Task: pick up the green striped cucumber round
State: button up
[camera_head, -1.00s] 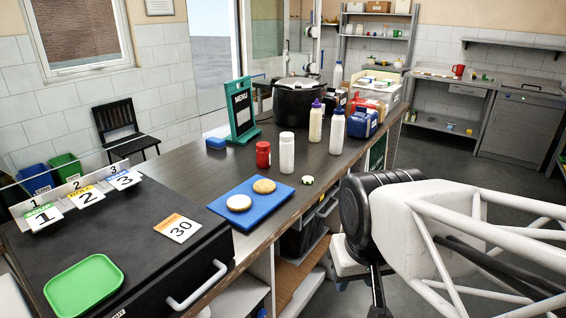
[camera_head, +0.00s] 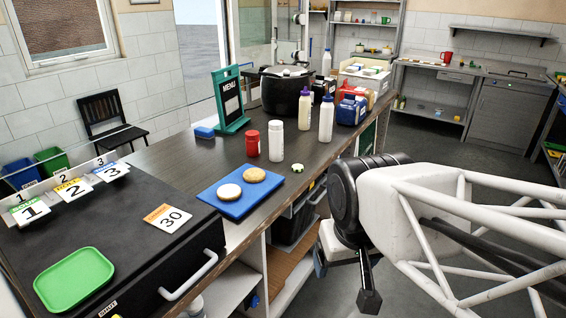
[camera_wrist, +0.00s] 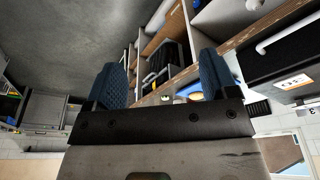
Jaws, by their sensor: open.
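The cucumber round (camera_head: 298,168) is a small pale green disc with a darker striped rim. It lies flat on the dark counter (camera_head: 338,140), close to its front edge, right of the blue board. My gripper shows in the wrist view (camera_wrist: 160,65) with its two blue textured fingers wide apart and nothing between them. It is off the counter's front side, apart from the round. I cannot make out the round in the wrist view. In the head view my arm is at the right, and the fingers are not clearly visible.
Two buns lie on the blue board (camera_head: 212,207). A red bottle (camera_head: 252,143), a white bottle (camera_head: 276,141) and two taller bottles stand behind the round. A black pot (camera_head: 286,92) and green menu stand (camera_head: 229,100) are farther back. Shelves are below the counter edge.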

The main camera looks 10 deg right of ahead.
jog(key=w+d+r+m, duration=0.1)
jog(key=w+r, duration=0.1)
jog(key=w, duration=0.5)
jog(key=w+r+m, duration=0.1)
jog(key=w+r, duration=0.2)
jog(key=w, duration=0.5)
jog(key=m+g, duration=0.3)
jog(key=m, duration=0.5)
send_over(298, 166)
jog(key=f, duration=1.6)
jog(key=shift+s, duration=0.3)
jog(key=shift+w+f, duration=0.2)
jog(key=shift+w, duration=0.05)
jog(key=shift+f, duration=1.3)
jog(key=shift+f, duration=0.1)
